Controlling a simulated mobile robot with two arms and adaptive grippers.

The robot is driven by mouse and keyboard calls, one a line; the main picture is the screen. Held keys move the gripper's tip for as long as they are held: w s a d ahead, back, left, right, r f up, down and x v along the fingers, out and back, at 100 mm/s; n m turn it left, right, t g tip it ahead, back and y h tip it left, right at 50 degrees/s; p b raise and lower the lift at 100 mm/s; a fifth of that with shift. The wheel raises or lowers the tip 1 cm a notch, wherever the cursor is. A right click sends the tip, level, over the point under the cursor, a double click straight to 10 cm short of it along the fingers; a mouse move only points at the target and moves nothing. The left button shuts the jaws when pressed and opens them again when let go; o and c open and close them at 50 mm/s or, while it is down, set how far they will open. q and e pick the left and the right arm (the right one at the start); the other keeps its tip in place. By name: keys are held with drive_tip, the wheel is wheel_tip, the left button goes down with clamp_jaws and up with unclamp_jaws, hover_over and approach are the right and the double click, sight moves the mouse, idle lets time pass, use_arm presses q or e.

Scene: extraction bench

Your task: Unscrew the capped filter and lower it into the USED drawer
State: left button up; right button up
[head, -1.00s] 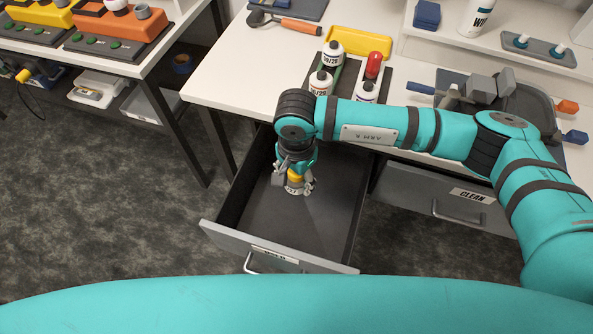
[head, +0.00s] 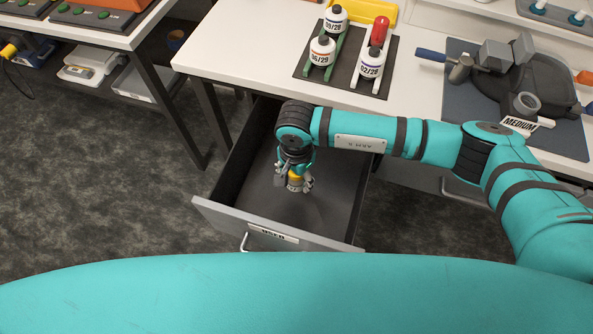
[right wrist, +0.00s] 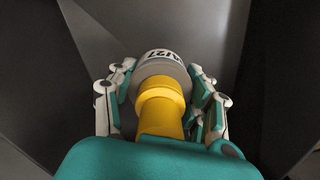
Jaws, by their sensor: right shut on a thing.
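The capped filter (head: 295,186) is a short grey-white cylinder with a yellow part above it, held upright by my right gripper (head: 294,182). In the right wrist view, the filter (right wrist: 165,67) shows printed dark characters, and the fingers close around it from both sides. The open USED drawer (head: 275,235) is below the bench, with its label on the front. The filter hangs inside the drawer's outline, over its bare dark floor. I cannot tell whether it touches the floor. My left gripper is not in view.
A dark rack (head: 348,65) on the bench holds several dated bottles and a red-topped one. A grey mat (head: 470,110) with a clamp-like tool and a MEDIUM sign lies at right. The drawer's floor around the filter is clear.

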drive_tip(key=shift+f+b, duration=1.7)
drive_tip(key=shift+f, duration=1.7)
drive_tip(key=o, duration=1.4)
